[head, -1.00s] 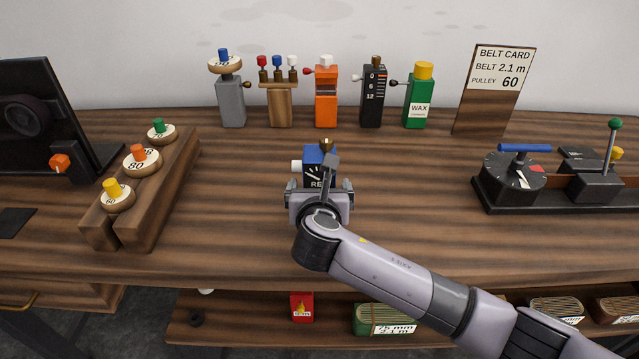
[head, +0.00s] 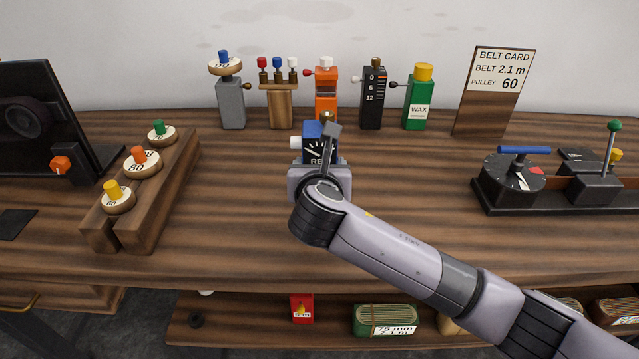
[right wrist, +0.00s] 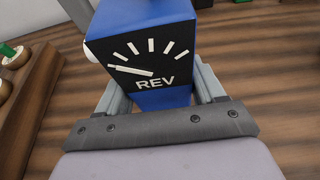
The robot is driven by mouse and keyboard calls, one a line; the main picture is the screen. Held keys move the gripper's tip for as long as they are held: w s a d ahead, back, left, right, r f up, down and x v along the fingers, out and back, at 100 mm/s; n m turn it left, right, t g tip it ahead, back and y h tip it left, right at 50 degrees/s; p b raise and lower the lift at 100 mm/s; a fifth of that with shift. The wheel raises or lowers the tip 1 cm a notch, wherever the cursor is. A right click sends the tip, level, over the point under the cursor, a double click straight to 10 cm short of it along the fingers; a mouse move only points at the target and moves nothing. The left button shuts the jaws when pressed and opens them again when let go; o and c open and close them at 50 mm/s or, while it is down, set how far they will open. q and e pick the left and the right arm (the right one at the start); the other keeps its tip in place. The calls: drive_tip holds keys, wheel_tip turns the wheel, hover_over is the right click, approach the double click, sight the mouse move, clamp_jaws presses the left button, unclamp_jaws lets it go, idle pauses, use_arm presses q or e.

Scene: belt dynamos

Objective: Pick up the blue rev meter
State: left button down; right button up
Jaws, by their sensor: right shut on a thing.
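The blue rev meter (head: 313,147) stands upright on the wooden bench, its black dial marked REV facing me. A white knob sticks out on its left and a brass piece shows on top. My right gripper (head: 320,165) comes from the front and is shut on it. In the right wrist view the rev meter (right wrist: 148,45) sits between the two grey fingers of the gripper (right wrist: 162,98), one on each side. I cannot tell any gap beneath the meter. My left gripper is in neither view.
A rack of numbered pulleys (head: 165,190) stands to the left. Along the back are an orange tool (head: 326,100), a black gauge (head: 373,100), a green wax bottle (head: 418,105) and a belt card (head: 492,95). A black dial device (head: 512,180) is at right. Bench around the meter is clear.

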sight(319, 133)
wheel_tip(319, 133, up, 15)
drive_tip(key=shift+f, duration=0.2)
drive_tip(key=shift+f+b, duration=2.6)
drive_tip(key=shift+f, duration=6.8)
drive_tip(key=shift+f, duration=0.3)
drive_tip(key=shift+f+p, duration=0.3)
drive_tip(key=shift+p, duration=0.45)
drive_tip(key=shift+f, duration=0.1)
drive_tip(key=shift+f, duration=0.1)
